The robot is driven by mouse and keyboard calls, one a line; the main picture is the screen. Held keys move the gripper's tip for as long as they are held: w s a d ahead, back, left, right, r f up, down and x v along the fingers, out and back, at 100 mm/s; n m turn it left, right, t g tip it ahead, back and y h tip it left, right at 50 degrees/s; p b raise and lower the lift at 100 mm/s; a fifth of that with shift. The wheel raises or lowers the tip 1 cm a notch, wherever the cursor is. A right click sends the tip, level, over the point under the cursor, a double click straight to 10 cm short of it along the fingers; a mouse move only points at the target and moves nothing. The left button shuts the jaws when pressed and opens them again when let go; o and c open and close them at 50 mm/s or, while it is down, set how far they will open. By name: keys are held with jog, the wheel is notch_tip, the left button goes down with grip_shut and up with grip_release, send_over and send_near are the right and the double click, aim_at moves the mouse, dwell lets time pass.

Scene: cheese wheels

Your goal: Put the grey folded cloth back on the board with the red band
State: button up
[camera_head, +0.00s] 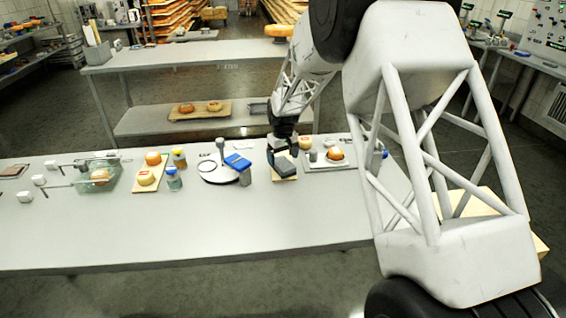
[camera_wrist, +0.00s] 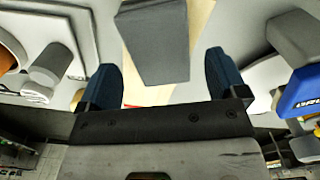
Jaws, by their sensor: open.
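The grey folded cloth (camera_head: 287,164) lies on a pale wooden board (camera_head: 284,178) on the near table, under my gripper (camera_head: 283,143). In the wrist view the cloth (camera_wrist: 156,45) is a grey slab lying over the board (camera_wrist: 196,22), with bare wood on both sides. A short strip of red band (camera_wrist: 150,103) shows on the board near my palm; the rest is hidden. My gripper (camera_wrist: 162,76) is open, with one blue finger on each side of the cloth's near end. Gaps show between cloth and fingers.
A blue-topped object (camera_head: 237,161) and a round white plate (camera_head: 220,173) stand left of the board. A tray (camera_head: 318,165) with an orange cheese wheel (camera_head: 335,153) and small containers is close on its right. The table's front is clear.

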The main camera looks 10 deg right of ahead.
aim_at(284, 164)
notch_tip(284, 164, up, 9)
dwell(0.4)
dwell(0.7)
jog(key=s+d+r+m, duration=0.1)
jog(key=s+r, duration=0.4)
jog(key=s, duration=0.3)
jog(key=s+d+r+m+t, duration=0.15)
jog(key=s+r, duration=0.25)
jog(key=s, duration=0.5)
jog(key=s+d+r, duration=0.2)
jog(key=s+r, duration=0.3)
jog(key=s, duration=0.3)
jog(key=s+d+f+m+t, duration=0.1)
jog(key=s+d+m, duration=0.1)
jog(key=s, duration=2.6)
jog(key=shift+f, duration=0.35)
